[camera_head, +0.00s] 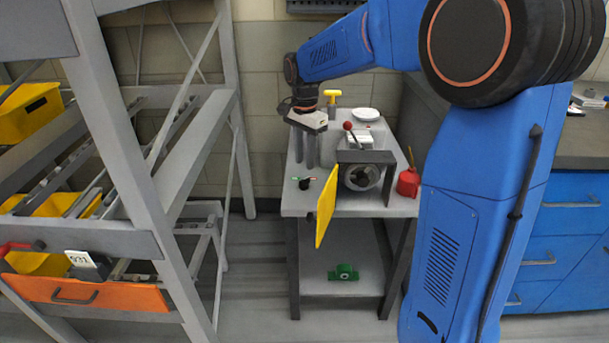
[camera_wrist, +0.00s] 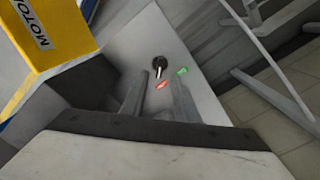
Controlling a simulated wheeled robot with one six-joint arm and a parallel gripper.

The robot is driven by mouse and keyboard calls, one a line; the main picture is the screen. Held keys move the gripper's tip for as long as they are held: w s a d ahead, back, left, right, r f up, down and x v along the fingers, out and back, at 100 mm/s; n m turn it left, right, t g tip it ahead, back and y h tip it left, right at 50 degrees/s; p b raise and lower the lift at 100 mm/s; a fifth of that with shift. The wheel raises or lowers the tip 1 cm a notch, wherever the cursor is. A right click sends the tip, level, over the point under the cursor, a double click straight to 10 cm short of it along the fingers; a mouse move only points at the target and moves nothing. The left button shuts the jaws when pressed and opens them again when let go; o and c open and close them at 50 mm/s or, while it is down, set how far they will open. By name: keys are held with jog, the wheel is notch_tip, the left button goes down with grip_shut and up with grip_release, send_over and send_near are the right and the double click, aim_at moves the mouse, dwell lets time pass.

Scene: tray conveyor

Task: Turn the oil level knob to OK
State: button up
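The oil level knob (camera_head: 304,185) is a small dark round knob on the grey bench top, left of the yellow panel. It also shows in the wrist view (camera_wrist: 158,63), with a light pointer toward the lower side, roughly at the red mark (camera_wrist: 162,85). A green mark (camera_wrist: 181,71) lies to the right of the red one. My gripper (camera_head: 306,164) points down above and behind the knob in the head view, apart from it. Its two fingers (camera_wrist: 158,78) are spread with nothing between them. The lettering on the marks is too small to read.
An open yellow panel (camera_head: 326,207) labelled MOTOR stands beside the knob, in front of a round housing (camera_head: 361,177). A red-topped lever (camera_head: 348,127), a yellow T-handle (camera_head: 331,94) and a red can (camera_head: 408,183) are on the bench. A rack (camera_head: 150,190) stands left.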

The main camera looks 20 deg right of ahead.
aim_at(305, 179)
notch_tip(305, 179, down, 7)
jog(key=shift+r, duration=0.2)
jog(key=shift+c, duration=0.3)
grip_shut()
